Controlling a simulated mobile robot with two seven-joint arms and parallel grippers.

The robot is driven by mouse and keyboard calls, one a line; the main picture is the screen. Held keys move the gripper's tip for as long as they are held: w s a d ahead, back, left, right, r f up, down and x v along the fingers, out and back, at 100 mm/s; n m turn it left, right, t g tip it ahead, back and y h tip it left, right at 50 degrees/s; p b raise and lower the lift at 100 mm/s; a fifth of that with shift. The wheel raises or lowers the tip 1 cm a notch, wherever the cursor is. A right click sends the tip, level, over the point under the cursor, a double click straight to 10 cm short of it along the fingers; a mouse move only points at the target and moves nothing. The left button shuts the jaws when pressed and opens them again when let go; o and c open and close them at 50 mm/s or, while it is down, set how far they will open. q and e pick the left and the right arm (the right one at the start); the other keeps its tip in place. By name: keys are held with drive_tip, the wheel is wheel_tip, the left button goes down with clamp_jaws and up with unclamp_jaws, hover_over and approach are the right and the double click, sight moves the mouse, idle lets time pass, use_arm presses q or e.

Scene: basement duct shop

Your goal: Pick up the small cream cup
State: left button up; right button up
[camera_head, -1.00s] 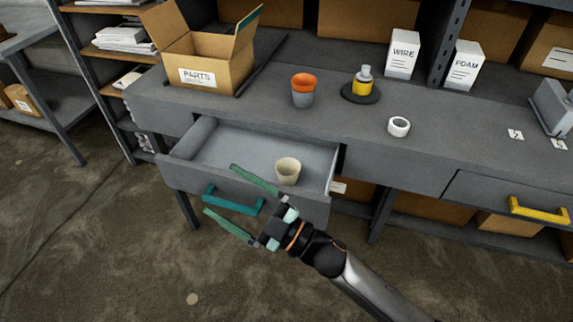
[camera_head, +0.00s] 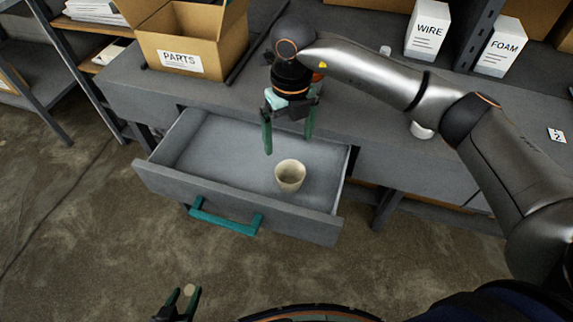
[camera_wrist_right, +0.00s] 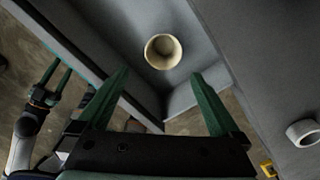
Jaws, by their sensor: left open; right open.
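The small cream cup (camera_head: 290,176) stands upright in the open drawer (camera_head: 215,150), toward its right front part. My right gripper (camera_head: 288,146) is open and empty, pointing down above the drawer, behind and above the cup. In the right wrist view the cup (camera_wrist_right: 163,51) lies beyond the open fingertips (camera_wrist_right: 158,75), roughly centred between them and apart from both. My left gripper (camera_head: 180,298) is low at the bottom edge of the head view, open and empty, in front of the drawer.
The drawer's teal handle (camera_head: 226,220) faces the front. On the workbench (camera_head: 110,85) stand a PARTS box (camera_head: 180,60), a WIRE box (camera_head: 428,32) and a FOAM box (camera_head: 500,48). A white tape roll (camera_wrist_right: 303,133) shows in the right wrist view. My right arm covers part of the bench.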

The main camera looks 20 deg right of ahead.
approach(290, 170)
drive_tip(key=s, duration=0.3)
drive_tip(key=shift+w+a+f+p, duration=0.15)
drive_tip(key=shift+f+p, duration=0.15)
drive_tip(key=shift+f, duration=0.7)
drive_tip(key=shift+s+a+f+p, duration=0.15)
drive_tip(key=shift+f+p, duration=0.15)
drive_tip(key=shift+f, duration=0.7)
drive_tip(key=shift+w+a+f+p, duration=0.2)
drive_tip(key=shift+f+p, duration=0.1)
drive_tip(key=shift+f, duration=0.7)
drive_tip(key=shift+c, duration=0.2)
drive_tip(key=c, duration=1)
